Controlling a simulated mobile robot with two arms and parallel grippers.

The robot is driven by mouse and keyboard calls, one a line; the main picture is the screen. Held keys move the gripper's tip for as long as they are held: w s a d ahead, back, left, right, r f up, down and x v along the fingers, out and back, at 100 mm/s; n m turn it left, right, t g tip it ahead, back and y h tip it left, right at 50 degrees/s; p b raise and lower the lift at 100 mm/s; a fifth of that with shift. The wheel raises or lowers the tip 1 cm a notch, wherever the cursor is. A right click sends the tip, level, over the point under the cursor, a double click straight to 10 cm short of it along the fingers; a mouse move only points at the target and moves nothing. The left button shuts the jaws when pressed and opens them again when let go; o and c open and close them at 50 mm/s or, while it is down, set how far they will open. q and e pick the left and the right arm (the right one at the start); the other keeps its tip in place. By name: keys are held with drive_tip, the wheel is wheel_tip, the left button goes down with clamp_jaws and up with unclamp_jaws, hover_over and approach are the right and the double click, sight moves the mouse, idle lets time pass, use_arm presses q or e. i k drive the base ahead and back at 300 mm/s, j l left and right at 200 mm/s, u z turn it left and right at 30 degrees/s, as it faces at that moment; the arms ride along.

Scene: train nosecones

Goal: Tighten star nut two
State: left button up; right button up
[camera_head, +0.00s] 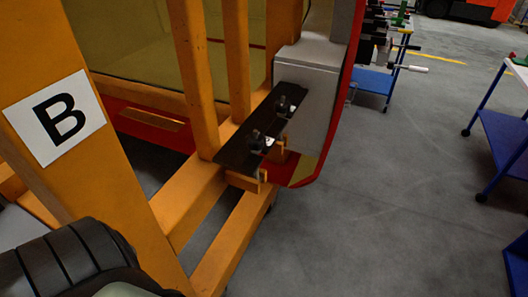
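Two small dark knob-like fasteners, which look like the star nuts, stand on a flat black bar. One nut (257,141) is nearer and the other nut (283,104) is farther along. The black bar (236,150) runs diagonally across the orange frame, beside a grey block on the red nosecone. I cannot tell from the picture which nut is number two, nor how tight either one is. A ribbed black part of my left arm shows at the bottom left. Neither gripper is in view, and nothing of mine touches the nuts.
The orange frame (200,200) with a white "B" sign (56,118) fills the left. The red nosecone edge (340,105) stands behind the bar. Blue carts (374,80) with tools stand at the back and right (503,140). The grey floor between is clear.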

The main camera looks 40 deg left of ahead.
sight(255, 146)
drive_tip(key=u, duration=1.25)
